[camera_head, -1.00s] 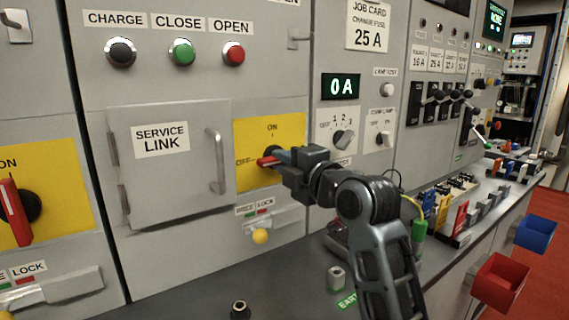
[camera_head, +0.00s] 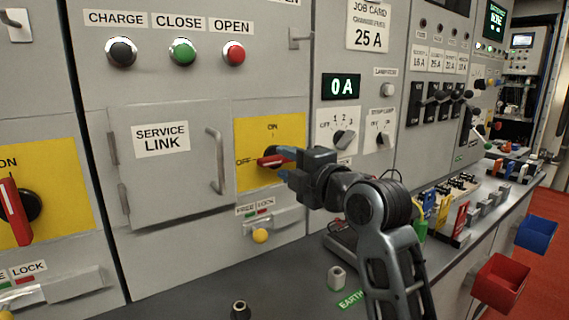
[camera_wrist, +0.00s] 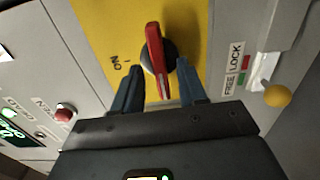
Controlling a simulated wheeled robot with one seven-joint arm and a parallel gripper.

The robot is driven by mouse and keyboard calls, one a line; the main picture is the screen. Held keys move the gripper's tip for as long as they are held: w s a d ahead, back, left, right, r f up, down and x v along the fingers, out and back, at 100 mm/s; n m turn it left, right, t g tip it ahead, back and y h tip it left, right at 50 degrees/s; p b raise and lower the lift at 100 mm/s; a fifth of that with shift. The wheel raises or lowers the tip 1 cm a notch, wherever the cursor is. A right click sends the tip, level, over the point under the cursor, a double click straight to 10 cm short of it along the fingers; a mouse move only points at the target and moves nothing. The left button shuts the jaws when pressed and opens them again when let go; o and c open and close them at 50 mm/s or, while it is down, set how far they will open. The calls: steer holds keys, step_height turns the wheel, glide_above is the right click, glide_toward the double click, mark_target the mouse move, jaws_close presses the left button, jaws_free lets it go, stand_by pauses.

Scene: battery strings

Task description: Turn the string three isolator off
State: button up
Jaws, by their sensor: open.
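The isolator handle (camera_head: 271,161) is red with a white stripe, on a yellow plate (camera_head: 252,128) right of the service link door. It lies level, along the OFF mark at the plate's left. My gripper (camera_head: 287,162) is in front of the handle, a little to its right. In the wrist view the handle (camera_wrist: 157,60) shows between the two blue fingers of my gripper (camera_wrist: 160,67), with a gap on each side. The gripper is open and holds nothing. OFF is hidden in the wrist view. I see no string number.
Below the plate is a FREE/LOCK slide with a yellow knob (camera_head: 260,236). Another red isolator handle (camera_head: 16,212) stands upright at far left. The current display (camera_head: 341,87) reads 0 A.

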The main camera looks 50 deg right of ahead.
steer(key=p+v, duration=0.1)
steer(key=v, duration=0.5)
steer(key=shift+s, duration=0.15)
stand_by(0.5)
